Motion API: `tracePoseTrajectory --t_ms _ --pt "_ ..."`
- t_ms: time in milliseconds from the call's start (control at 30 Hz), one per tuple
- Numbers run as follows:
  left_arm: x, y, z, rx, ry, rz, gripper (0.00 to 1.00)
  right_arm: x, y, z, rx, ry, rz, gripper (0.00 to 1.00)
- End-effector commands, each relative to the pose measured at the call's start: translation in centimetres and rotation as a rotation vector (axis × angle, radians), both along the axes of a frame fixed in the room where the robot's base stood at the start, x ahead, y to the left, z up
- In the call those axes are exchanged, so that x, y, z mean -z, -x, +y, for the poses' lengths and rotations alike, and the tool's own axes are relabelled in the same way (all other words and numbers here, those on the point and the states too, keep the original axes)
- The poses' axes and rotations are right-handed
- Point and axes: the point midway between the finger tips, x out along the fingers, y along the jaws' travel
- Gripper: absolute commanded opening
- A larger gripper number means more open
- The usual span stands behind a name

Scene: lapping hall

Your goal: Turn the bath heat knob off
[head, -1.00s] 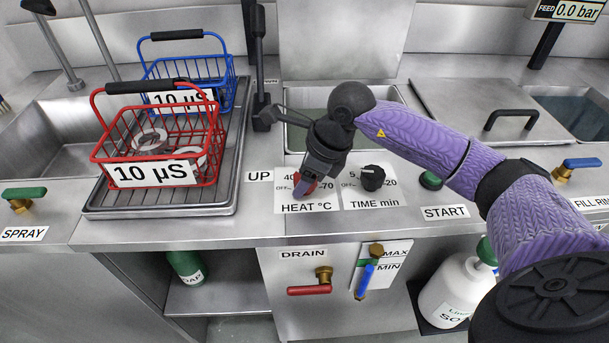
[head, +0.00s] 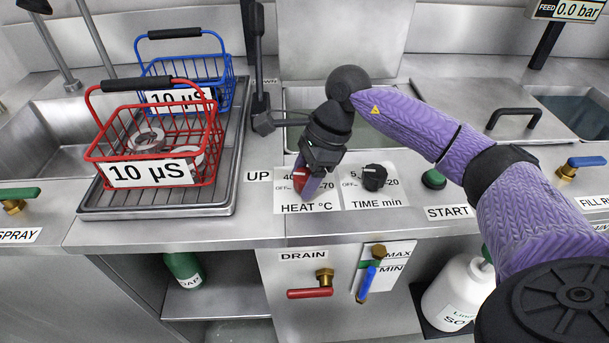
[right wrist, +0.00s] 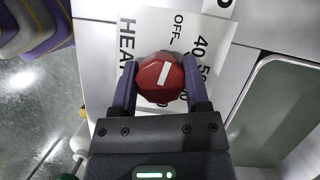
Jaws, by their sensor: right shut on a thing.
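The bath heat knob (head: 300,178) is red and sits on the white HEAT °C plate (head: 308,207) on the counter front. My left gripper is not in view.
The black time knob (head: 374,177) stands just right of the heat knob. A green start button (head: 433,180) is farther right. A red basket (head: 155,158) and a blue basket (head: 186,68) stand on a ribbed tray (head: 160,211) at left. The DRAIN handle (head: 309,294) is below.

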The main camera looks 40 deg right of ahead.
Motion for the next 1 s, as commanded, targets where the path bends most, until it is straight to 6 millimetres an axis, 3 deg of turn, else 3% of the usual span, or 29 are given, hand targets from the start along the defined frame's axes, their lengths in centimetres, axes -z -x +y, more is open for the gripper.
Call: tracePoseTrajectory --t_ms 400,433,600,867,1000 --pt "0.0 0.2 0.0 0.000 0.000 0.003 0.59 -0.1 0.0 0.0 -0.009 0.001 -0.002 0.01" --pt "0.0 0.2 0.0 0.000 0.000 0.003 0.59 -0.1 0.0 0.0 -0.009 0.001 -0.002 0.62" --pt "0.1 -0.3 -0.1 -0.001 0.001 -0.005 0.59 0.0 0.0 0.0 -0.009 0.000 -0.002 0.95" --pt "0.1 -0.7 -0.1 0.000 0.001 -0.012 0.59 -0.1 0.0 0.0 -0.008 0.000 -0.001 0.95" --pt "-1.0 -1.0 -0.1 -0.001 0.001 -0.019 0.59 -2.6 0.2 -0.9 -0.005 0.002 -0.005 0.95"
